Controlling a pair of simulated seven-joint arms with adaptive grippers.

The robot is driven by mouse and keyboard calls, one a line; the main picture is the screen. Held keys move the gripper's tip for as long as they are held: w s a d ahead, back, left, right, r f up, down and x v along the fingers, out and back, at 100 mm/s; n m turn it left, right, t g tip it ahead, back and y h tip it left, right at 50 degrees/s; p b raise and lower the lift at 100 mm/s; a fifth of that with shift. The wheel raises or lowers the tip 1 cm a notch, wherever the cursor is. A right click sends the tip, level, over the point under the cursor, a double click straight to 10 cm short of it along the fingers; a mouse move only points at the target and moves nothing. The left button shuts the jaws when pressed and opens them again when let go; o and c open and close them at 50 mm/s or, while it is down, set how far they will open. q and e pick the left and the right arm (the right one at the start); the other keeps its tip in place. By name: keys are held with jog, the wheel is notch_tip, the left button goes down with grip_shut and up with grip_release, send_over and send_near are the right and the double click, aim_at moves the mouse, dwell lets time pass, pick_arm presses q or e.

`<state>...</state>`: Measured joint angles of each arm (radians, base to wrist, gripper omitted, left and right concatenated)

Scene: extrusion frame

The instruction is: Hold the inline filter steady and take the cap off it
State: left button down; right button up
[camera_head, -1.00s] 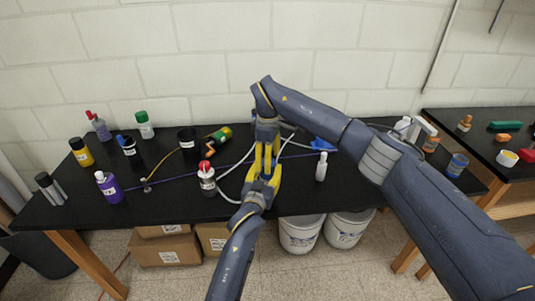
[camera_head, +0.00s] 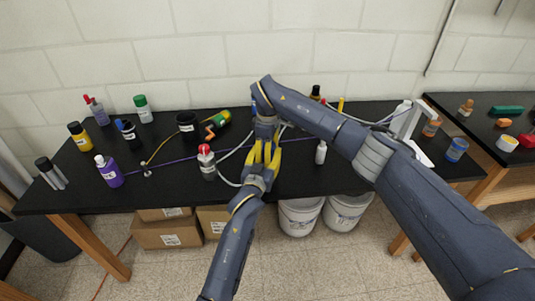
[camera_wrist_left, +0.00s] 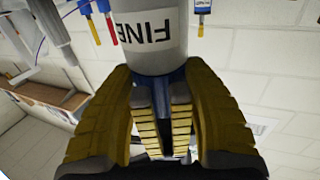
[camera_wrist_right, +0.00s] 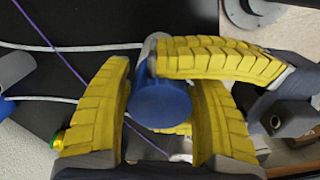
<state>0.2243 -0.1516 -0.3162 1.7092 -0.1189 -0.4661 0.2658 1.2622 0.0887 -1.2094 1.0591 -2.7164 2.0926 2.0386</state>
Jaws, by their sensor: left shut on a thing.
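The inline filter (camera_wrist_left: 152,45) is a pale grey cylinder with a "FINE" label, at the top of the left wrist view. A blue part (camera_wrist_right: 160,103), apparently the cap, shows end-on in the right wrist view. My left gripper (camera_head: 262,160) is shut on the filter and comes from below in the head view. My right gripper (camera_wrist_right: 160,115) comes from above; its yellow fingers stand apart on both sides of the blue part. Whether they touch it is hard to tell. In the head view the filter is mostly hidden among the fingers.
Pale tubing (camera_head: 228,182) and a purple cord run across the black bench (camera_head: 180,200). More bottles stand at the left.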

jog(key=c, duration=1.1)
jog(key=o, duration=1.2)
jog(key=shift+o, duration=0.2)
jog(key=shift+r, duration=2.25)
pick_arm(q)
jog(key=c, duration=0.6)
grip_release()
jog(key=shift+c, duration=0.2)
